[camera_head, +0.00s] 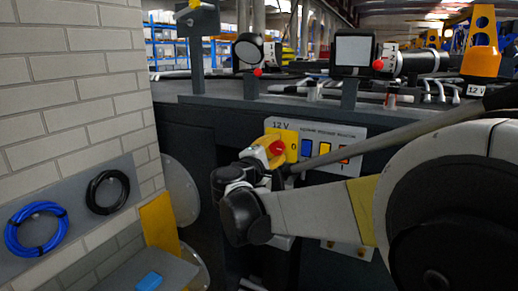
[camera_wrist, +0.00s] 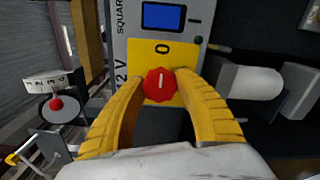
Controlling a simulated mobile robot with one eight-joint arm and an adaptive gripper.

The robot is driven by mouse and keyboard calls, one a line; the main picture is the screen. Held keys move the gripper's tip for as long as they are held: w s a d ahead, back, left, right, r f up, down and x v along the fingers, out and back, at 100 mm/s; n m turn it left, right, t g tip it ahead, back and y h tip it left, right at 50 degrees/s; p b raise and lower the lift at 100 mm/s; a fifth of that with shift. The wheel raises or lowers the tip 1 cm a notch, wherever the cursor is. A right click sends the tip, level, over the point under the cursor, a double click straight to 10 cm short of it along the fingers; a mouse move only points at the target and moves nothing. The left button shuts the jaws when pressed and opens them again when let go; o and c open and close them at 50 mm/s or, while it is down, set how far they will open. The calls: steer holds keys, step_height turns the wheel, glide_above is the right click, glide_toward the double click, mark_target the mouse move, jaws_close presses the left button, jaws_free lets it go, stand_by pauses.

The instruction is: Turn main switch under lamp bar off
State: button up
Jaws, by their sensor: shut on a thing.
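The main switch is a red knob (camera_wrist: 159,86) with a white mark on a yellow plate (camera_wrist: 172,47) marked 0. In the wrist view my gripper (camera_wrist: 160,78) has a yellow finger on each side of the knob and is shut on it. The white mark runs roughly along the line toward the 0. In the head view the red knob (camera_head: 277,148) shows on the yellow plate (camera_head: 289,134) under the 12 V label, partly hidden by my gripper (camera_head: 264,158). The lamp bar (camera_head: 225,98) runs above the panel.
Blue, yellow and orange switches sit on the white panel (camera_head: 346,127) right of the knob. A brick wall (camera_head: 75,90) with blue and black cable coils (camera_head: 107,192) closes the left side.

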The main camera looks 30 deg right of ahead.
steer(key=o, duration=1.2)
steer(key=v, duration=1.2)
steer(key=shift+d+f, duration=0.1)
